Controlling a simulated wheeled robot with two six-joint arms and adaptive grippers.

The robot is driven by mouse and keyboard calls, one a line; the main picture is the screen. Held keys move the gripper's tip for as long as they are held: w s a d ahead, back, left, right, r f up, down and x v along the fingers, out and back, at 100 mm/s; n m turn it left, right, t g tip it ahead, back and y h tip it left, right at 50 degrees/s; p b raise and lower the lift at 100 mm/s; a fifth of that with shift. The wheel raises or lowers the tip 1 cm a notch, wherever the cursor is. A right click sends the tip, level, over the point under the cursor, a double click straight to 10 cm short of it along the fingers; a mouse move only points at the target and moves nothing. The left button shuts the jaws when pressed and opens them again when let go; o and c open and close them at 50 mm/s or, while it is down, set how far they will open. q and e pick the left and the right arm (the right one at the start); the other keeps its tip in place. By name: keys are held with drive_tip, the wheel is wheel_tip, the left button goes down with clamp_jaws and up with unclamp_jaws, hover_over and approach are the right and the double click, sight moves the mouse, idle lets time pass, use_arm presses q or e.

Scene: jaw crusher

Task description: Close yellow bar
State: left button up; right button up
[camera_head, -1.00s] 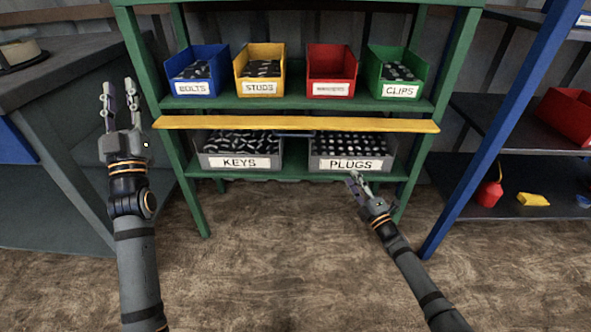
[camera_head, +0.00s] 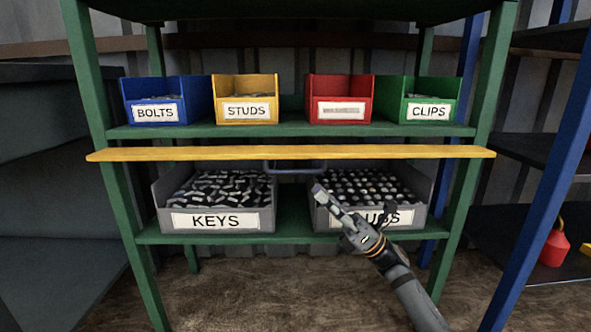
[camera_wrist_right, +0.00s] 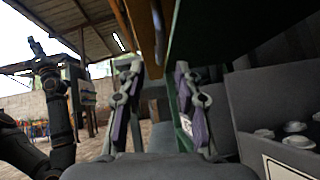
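The yellow bar (camera_head: 220,154) runs level across the front of the green shelf unit, just below the upper shelf, and reaches past both front posts. A dark handle (camera_head: 295,169) shows just under its middle. My right gripper (camera_head: 317,193) is in front of the PLUGS bin, below and slightly right of the handle, apart from the bar. In the right wrist view its fingers (camera_wrist_right: 160,105) stand apart with nothing between them. My left gripper (camera_wrist_right: 37,47) shows small in the right wrist view; its finger opening is unclear. It is outside the head view.
The grey KEYS bin (camera_head: 215,219) and PLUGS bin (camera_head: 412,215) stand on the lower shelf. BOLTS (camera_head: 168,86), STUDS (camera_head: 245,85), red (camera_head: 340,83) and CLIPS (camera_head: 420,90) bins stand above. A blue rack post (camera_head: 548,165) is at right. The floor in front is clear.

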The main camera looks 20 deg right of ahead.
sight(297, 171)
drive_tip(key=b+x, duration=0.3)
drive_tip(key=x, duration=0.4)
drive_tip(key=shift+w+a+r, duration=0.15)
drive_tip(key=shift+a+r, duration=0.1)
drive_tip(key=shift+r, duration=0.05)
drive_tip(key=shift+w+a+r, duration=0.1)
drive_tip(key=shift+a+r, duration=0.1)
drive_tip(key=shift+r, duration=0.05)
clamp_jaws()
